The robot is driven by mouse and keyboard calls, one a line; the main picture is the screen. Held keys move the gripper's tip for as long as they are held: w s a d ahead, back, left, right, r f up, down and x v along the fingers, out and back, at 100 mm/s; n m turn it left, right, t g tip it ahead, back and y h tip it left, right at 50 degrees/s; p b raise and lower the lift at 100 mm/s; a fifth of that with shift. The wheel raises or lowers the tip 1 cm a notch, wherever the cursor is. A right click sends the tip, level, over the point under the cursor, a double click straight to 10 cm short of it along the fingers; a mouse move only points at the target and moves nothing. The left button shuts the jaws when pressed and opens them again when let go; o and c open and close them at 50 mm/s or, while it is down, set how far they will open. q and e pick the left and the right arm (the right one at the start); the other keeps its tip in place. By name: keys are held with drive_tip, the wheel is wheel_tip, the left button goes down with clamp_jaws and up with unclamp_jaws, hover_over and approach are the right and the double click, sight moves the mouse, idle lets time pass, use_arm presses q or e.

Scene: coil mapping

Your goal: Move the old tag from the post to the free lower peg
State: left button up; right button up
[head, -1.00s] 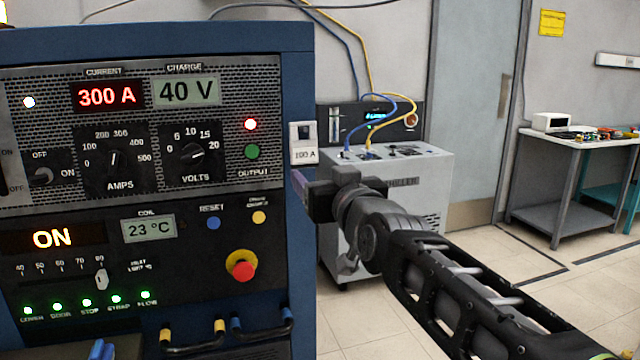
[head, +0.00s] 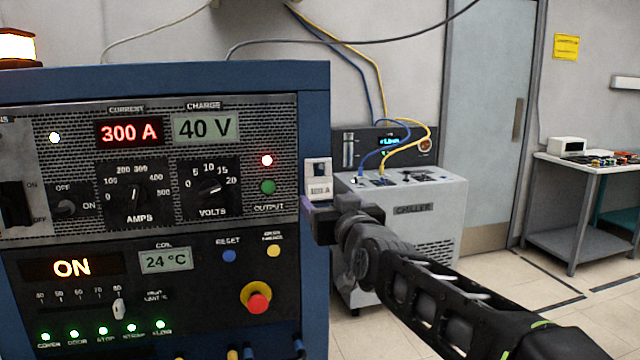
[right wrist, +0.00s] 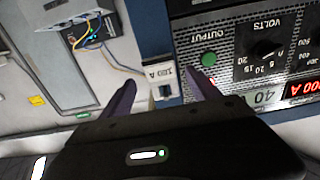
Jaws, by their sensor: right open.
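The old tag (head: 318,178), a small white plate with a dark square above a "100 A" label, hangs at the right edge of the blue cabinet. The post behind it is hidden. My right gripper (head: 310,212) is just below the tag in the head view, partly overlapping its lower edge. In the right wrist view the tag (right wrist: 163,76) appears upside down between the two spread, purplish fingers of my right gripper (right wrist: 161,90). The fingers are open, with gaps on both sides; contact is not visible. I cannot make out the free lower peg. My left gripper is not in view.
The cabinet front (head: 215,265) carries knobs, a red stop button (head: 257,300) and lit displays close beside my right gripper. A grey chiller (head: 430,215) with blue and yellow hoses stands behind. A side table (head: 590,170) is far right, with open floor before it.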

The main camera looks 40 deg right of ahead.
sight(320, 187)
drive_tip(key=p+x, duration=0.3)
drive_tip(key=x, duration=0.2)
drive_tip(key=shift+w+r, duration=0.1)
drive_tip(key=shift+r, duration=0.05)
drive_tip(key=shift+w+d+p, duration=0.3)
drive_tip(key=shift+w, duration=0.4)
drive_tip(key=shift+c, duration=0.3)
drive_tip(key=c, duration=0.9)
drive_tip(key=shift+c, duration=0.2)
drive_tip(key=shift+r+p, duration=0.35)
